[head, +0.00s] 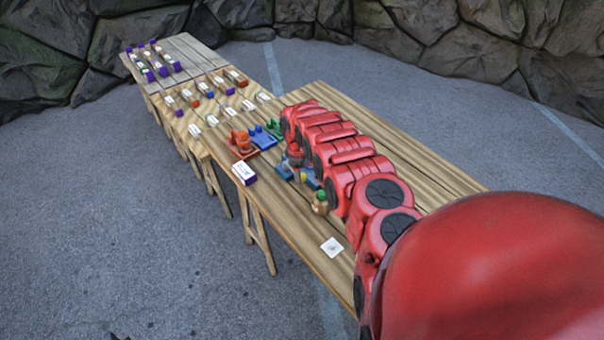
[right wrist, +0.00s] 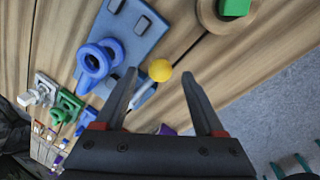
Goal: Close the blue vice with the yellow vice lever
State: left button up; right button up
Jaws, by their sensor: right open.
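The blue vice (right wrist: 140,30) fills the upper left of the right wrist view, with a blue base plate and a round blue ring-like part. In the head view its blue base (head: 284,170) is partly hidden by my right arm. The yellow ball of the vice lever (right wrist: 160,70) shows between my fingers in the wrist view, on a thin pale rod partly behind the left finger. It also shows in the head view (head: 303,177). My right gripper (right wrist: 159,80) is open, fingers apart on either side of the ball; contact is not visible. My left gripper is not in view.
A round wooden piece with a green top (head: 320,203) stands near the vice. An orange-red device (head: 241,143), another blue device (head: 264,138) and a purple-white box (head: 244,173) stand farther along the wooden table (head: 290,222). A white square (head: 332,247) lies at the near end.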

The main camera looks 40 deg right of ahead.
jog(key=shift+w+f, duration=0.1)
jog(key=shift+f, duration=0.7)
jog(key=shift+d+f, duration=0.25)
jog(key=shift+f, duration=0.15)
grip_shut()
dwell(0.7)
